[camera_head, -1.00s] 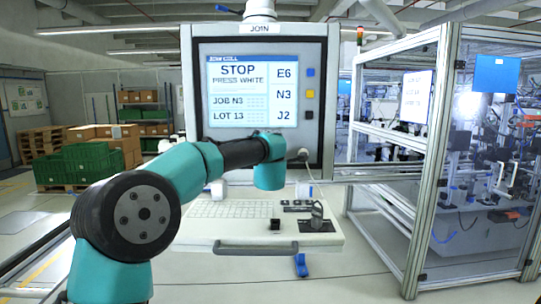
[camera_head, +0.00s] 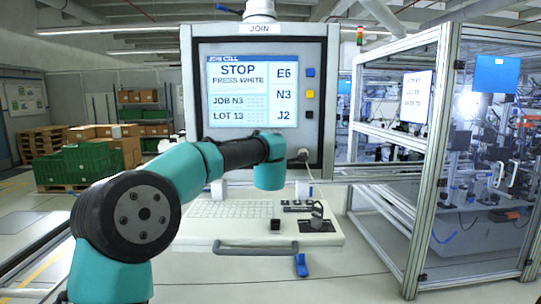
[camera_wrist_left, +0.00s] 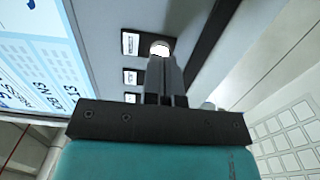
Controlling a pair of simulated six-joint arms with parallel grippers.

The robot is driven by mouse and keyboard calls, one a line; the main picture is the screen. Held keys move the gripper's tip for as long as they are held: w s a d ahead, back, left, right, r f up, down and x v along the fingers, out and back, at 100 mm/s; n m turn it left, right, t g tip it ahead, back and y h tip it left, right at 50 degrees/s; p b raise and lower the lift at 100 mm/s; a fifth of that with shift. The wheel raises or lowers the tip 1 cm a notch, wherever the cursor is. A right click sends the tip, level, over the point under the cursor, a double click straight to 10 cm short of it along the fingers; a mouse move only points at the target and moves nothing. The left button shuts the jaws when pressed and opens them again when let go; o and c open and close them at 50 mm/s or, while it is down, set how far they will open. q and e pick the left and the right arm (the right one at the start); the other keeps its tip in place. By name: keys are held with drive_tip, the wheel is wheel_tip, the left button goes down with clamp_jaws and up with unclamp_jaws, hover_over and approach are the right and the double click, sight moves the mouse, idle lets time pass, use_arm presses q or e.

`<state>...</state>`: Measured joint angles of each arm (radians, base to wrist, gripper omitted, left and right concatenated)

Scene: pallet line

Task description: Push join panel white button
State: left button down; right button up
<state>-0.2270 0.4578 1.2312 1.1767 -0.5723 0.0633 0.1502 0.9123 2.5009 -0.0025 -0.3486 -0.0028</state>
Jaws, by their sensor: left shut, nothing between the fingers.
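The JOIN panel (camera_head: 327,60) stands upright at the centre of the head view. Its screen (camera_head: 238,124) reads STOP, PRESS WHITE. Blue (camera_head: 310,73), yellow (camera_head: 310,94) and black (camera_head: 308,114) buttons run down its right side. No white button shows in the head view; my arm covers part of the lower panel. In the left wrist view a round white button (camera_wrist_left: 160,47) sits beside a small label plate. My left gripper (camera_wrist_left: 163,62) is shut and empty, its tips right at this button. I cannot tell whether they touch. My right gripper is not in view.
A keyboard shelf (camera_head: 205,236) with a front handle juts out below the panel. A plug with a cable (camera_head: 303,154) hangs at the panel's lower right. A framed machine enclosure (camera_head: 425,180) stands on the right. Green crates (camera_head: 85,165) and cartons are at the back left.

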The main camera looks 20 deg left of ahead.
use_arm(q)
drive_tip(key=shift+x, duration=1.05)
idle(0.9)
drive_tip(key=shift+d, duration=0.1)
drive_tip(key=v, duration=0.5)
idle(0.7)
idle(0.3)
